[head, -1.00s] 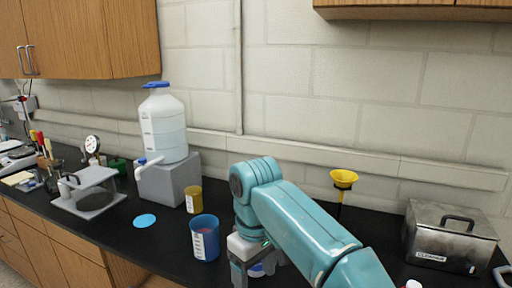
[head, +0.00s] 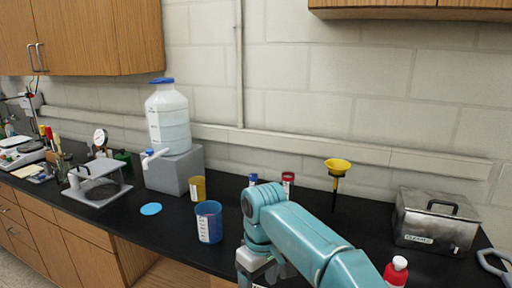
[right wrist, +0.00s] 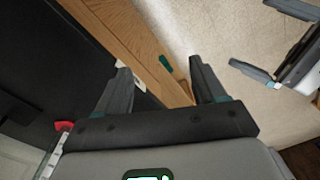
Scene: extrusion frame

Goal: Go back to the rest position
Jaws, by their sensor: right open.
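My right arm crosses the lower middle of the head view. Its gripper (head: 258,280) is at the bottom edge there, near the bench front, with its fingers mostly cut off. The right wrist view shows this gripper (right wrist: 160,66) open and empty, its fingers wide apart over the wooden cabinet front and floor. Another gripper, which I take for my left (right wrist: 262,42), enters that view at the upper right, with fingers apart and nothing between them. My left gripper is not in the head view.
A blue beaker (head: 209,222) stands left of my right gripper, with a yellow cup (head: 197,188) behind it.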

